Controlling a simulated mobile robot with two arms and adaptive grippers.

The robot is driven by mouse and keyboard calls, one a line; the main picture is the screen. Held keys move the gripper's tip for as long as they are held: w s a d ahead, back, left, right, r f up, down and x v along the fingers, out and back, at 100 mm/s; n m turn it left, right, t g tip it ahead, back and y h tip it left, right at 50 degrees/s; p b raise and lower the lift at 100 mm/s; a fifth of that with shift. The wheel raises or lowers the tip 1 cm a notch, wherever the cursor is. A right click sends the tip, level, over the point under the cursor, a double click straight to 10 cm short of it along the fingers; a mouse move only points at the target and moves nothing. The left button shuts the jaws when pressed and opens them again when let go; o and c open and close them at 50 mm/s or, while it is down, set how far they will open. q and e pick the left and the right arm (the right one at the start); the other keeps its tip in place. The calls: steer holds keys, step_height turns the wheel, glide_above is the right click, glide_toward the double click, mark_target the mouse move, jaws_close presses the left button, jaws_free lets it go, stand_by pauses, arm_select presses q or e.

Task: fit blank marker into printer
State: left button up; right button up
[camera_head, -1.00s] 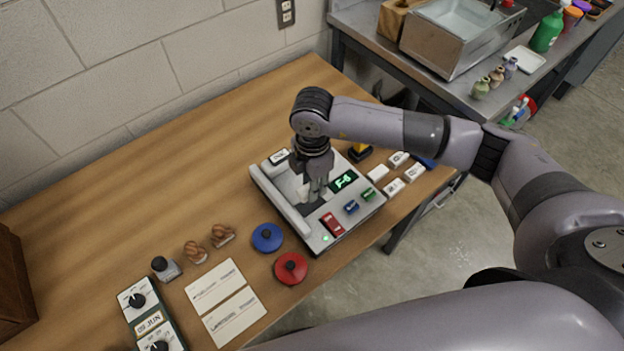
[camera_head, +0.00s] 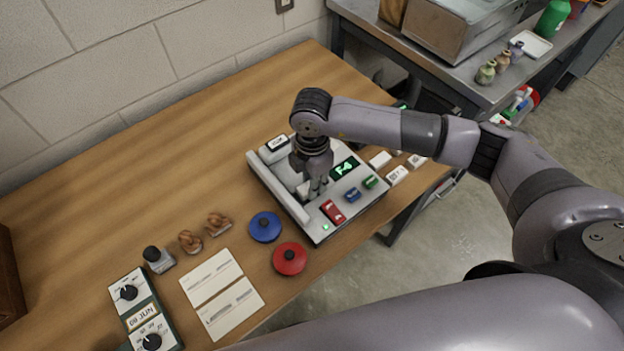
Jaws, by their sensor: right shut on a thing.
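The printer (camera_head: 292,207), a light grey box with a lit green display (camera_head: 344,168) and red, blue and green buttons, sits on the wooden table. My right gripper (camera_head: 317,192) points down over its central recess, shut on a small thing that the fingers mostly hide. I cannot tell whether that thing is seated or held above the recess. Several white marker blocks (camera_head: 397,175) lie to the right of the printer, partly behind my right arm. A white labelled piece (camera_head: 277,143) sits at the printer's upper left corner. My left gripper is not in view.
Blue (camera_head: 265,227) and red (camera_head: 290,259) round knobbed pieces lie close to the printer's left. Cards (camera_head: 222,293), brown stamps (camera_head: 190,242) and a date dial device (camera_head: 143,312) stand further left. The back of the table is clear. A metal bench (camera_head: 470,85) stands beyond.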

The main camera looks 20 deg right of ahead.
steer(key=shift+f+b, duration=0.4)
steer(key=shift+f, duration=0.15)
stand_by(0.6)
steer(key=o, duration=1.1)
steer(key=shift+o, duration=0.2)
steer(key=shift+r, duration=0.1)
step_height(320, 180, up, 12)
